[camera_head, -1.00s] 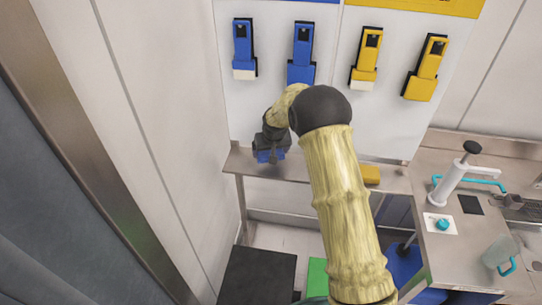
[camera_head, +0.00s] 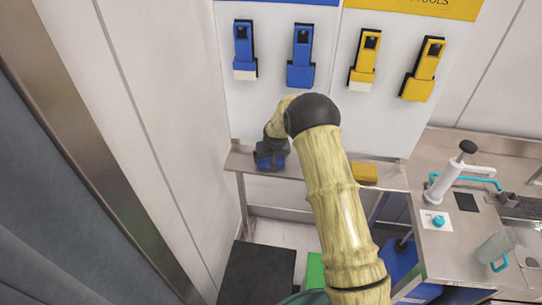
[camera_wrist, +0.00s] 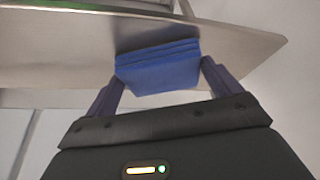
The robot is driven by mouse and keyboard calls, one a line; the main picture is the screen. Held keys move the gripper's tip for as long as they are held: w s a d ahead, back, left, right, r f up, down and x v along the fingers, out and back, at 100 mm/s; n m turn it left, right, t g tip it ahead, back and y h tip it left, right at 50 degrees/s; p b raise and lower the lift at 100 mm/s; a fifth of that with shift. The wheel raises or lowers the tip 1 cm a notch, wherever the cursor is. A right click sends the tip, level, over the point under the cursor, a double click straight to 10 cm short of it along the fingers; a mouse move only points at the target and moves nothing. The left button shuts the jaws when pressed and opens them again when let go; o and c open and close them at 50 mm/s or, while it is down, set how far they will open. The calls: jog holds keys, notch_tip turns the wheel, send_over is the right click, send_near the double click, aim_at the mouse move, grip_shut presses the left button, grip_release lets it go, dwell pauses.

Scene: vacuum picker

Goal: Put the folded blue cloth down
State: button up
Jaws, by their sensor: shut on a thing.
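The folded blue cloth (camera_wrist: 158,68) sits between the two fingers of my gripper (camera_wrist: 160,85) in the wrist view, with a finger against each side. It is at the metal shelf (camera_wrist: 60,45); I cannot tell whether it rests on the surface or is just above it. In the head view the blue cloth (camera_head: 265,164) is a small patch below my dark gripper (camera_head: 271,160), over the left part of the shelf (camera_head: 238,162). My wrist hides most of it there.
A yellow folded cloth (camera_head: 363,172) lies farther right on the shelf. Blue tools (camera_head: 301,62) and yellow tools (camera_head: 424,70) hang on the white wall panel above. A metal counter with a pump dispenser (camera_head: 452,178) and a jug (camera_head: 493,250) stands at right.

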jog(key=shift+f, duration=0.2)
jog(key=o, duration=0.8)
jog(key=shift+r, duration=0.1)
jog(key=shift+r, duration=0.45)
jog(key=b+v, duration=0.3)
jog(key=v, duration=0.8)
jog(key=shift+r, duration=0.15)
jog(key=shift+s+d, duration=0.1)
jog(key=shift+s, duration=0.05)
